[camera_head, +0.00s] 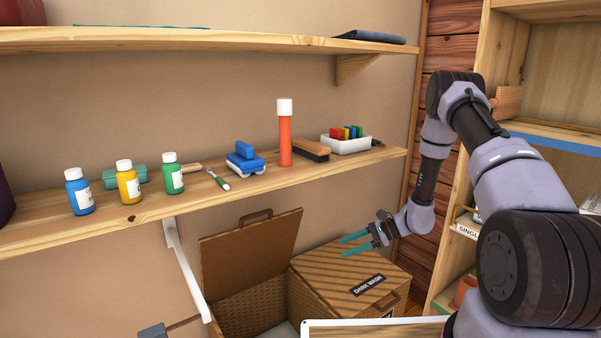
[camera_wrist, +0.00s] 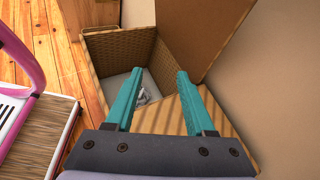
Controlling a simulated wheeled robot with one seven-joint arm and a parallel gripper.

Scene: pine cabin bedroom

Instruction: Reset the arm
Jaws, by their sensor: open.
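My gripper (camera_head: 356,243) has teal fingers and is open, with nothing between them. In the head view it hangs below the lower shelf, above the closed wicker hamper marked "DARK WASH" (camera_head: 370,270). My arm reaches in from the right and bends down to it. In the wrist view the two fingers of my gripper (camera_wrist: 155,88) are spread apart, pointing towards an open wicker hamper (camera_wrist: 97,58). That hamper's raised lid (camera_head: 250,245) shows in the head view.
The lower wooden shelf (camera_head: 320,178) holds blue, yellow and green bottles, an orange tube (camera_head: 285,140), brushes and a white tray (camera_head: 345,146). A shelving unit (camera_head: 470,170) stands at the right, close to my arm. A pink-framed object (camera_wrist: 30,70) shows at the left in the wrist view.

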